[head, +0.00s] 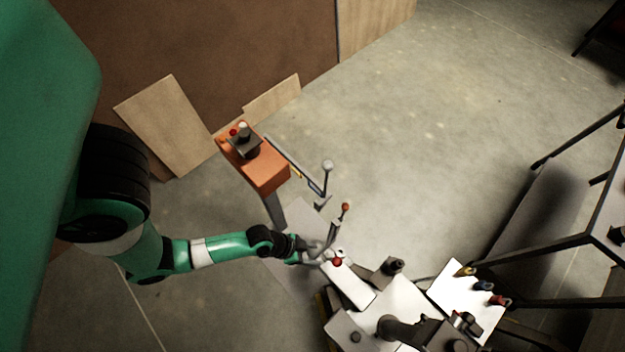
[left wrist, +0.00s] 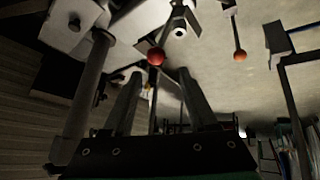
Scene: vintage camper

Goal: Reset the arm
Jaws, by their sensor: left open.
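My left gripper (head: 318,252) reaches in from the left in the head view, at the left end of a white control panel (head: 392,306). A lever with a red ball knob (head: 337,262) is right by its fingertips. In the left wrist view my left gripper's two fingers (left wrist: 158,80) stand apart, with that red knob (left wrist: 156,57) just beyond them. I cannot tell whether they touch it. A second lever with a red knob (head: 345,206) stands a little farther back; it also shows in the left wrist view (left wrist: 240,55). My right gripper is not seen.
An orange box (head: 262,171) with a red button stands behind the gripper, near a lever with a grey knob (head: 327,165). Several coloured knobs (head: 483,286) sit on the panel's right part. A dark metal frame (head: 530,242) is at right. The floor beyond is clear.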

